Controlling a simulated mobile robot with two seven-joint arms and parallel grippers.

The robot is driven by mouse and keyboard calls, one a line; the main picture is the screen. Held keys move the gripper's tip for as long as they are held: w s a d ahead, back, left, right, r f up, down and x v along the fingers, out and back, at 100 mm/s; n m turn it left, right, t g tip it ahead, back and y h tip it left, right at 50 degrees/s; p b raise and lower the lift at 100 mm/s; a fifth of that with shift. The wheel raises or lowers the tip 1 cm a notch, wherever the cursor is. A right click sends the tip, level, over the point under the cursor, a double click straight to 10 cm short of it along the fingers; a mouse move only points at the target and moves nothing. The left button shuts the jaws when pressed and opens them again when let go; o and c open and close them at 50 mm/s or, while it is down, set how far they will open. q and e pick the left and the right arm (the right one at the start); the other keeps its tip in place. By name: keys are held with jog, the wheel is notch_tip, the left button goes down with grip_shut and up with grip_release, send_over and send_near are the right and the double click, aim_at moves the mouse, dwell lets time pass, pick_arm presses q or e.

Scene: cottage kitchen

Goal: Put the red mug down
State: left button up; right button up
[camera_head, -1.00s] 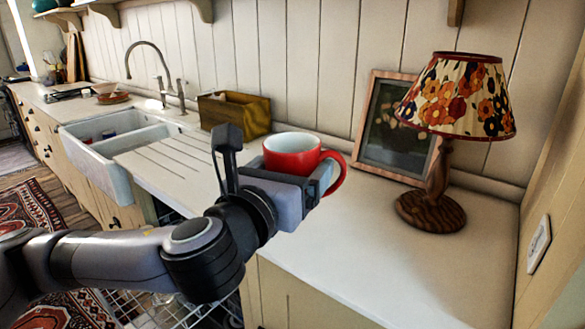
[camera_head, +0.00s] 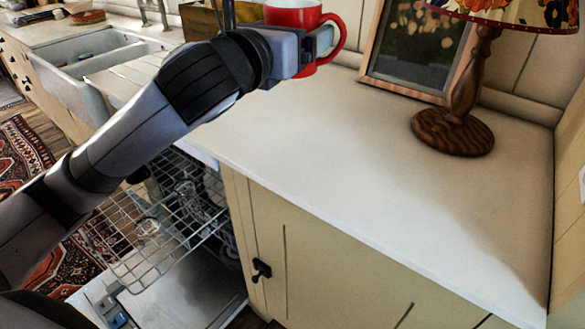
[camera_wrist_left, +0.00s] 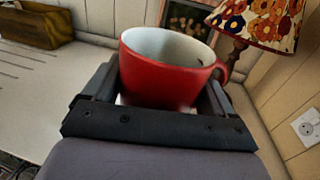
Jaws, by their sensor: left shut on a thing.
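The red mug (camera_head: 296,14) has a white inside and a handle on its right. It is upright at the top of the head view, partly hidden by my gripper and cut by the frame edge. My left gripper (camera_head: 300,45) is shut on the mug. In the left wrist view the mug (camera_wrist_left: 165,75) sits between the two fingers, with its handle to the right. The white countertop (camera_head: 330,150) lies below. I cannot tell from these views whether the mug's base touches it. My right gripper is not in view.
A framed picture (camera_head: 412,50) leans at the wall, right of the mug. A lamp (camera_head: 455,130) stands farther right. A wooden box (camera_head: 200,20) and sink (camera_head: 85,75) are to the left. An open dishwasher rack (camera_head: 160,215) is below. The counter front is clear.

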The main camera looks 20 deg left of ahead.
pick_arm(q)
jog(key=shift+w+a+f, duration=0.3)
jog(key=shift+w+f, duration=0.25)
jog(key=shift+f, duration=0.05)
notch_tip(320, 180, down, 19)
jog(key=b, duration=0.5)
jog(key=shift+s, duration=0.1)
jog(key=shift+r, duration=0.1)
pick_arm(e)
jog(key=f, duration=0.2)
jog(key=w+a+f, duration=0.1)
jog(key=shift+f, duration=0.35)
